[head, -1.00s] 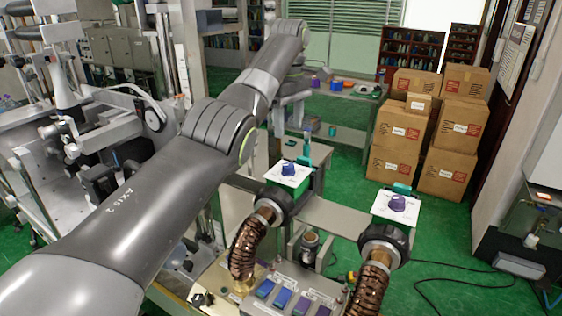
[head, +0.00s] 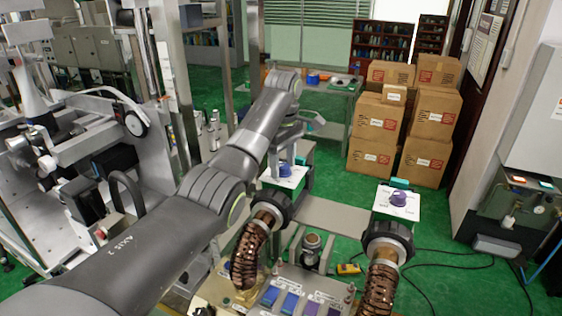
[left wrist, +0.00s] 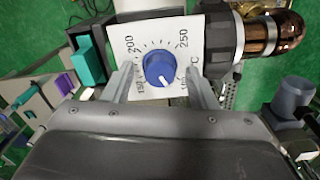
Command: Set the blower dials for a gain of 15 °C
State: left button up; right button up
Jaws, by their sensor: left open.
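A blue dial (head: 286,171) sits on a white scale plate (head: 270,181) above the left blower. In the left wrist view the blue dial (left wrist: 159,69) shows face-on. Its scale reads 150, 200 and 250, and its white mark points down and slightly right. My left gripper (left wrist: 161,72) is open, with one finger on each side of the blue dial; I cannot tell whether they touch it. In the head view my left gripper (head: 289,154) is just above that dial. A purple dial (head: 398,198) sits on another white plate (head: 383,207) above the right blower. My right gripper is not in view.
Two ribbed copper-coloured hoses (head: 247,256) run to the black blower collars. A metal machine frame is at the left. Stacked cardboard boxes (head: 425,122) stand behind on the green floor.

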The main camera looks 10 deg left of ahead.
pick_arm(q)
jog(key=shift+d, duration=0.3)
jog(key=c, duration=0.4)
jog(key=shift+a+r, duration=0.1)
jog(key=shift+a, duration=0.05)
jog(key=c, duration=0.6)
jog(key=m, duration=0.6)
jog(key=shift+r+m, duration=0.1)
jog(key=shift+m, duration=0.3)
jog(key=m, duration=0.6)
jog(key=shift+r, duration=0.1)
jog(key=m, duration=0.6)
jog(key=shift+m, duration=0.4)
jog(key=m, duration=0.5)
jog(key=shift+m, duration=0.3)
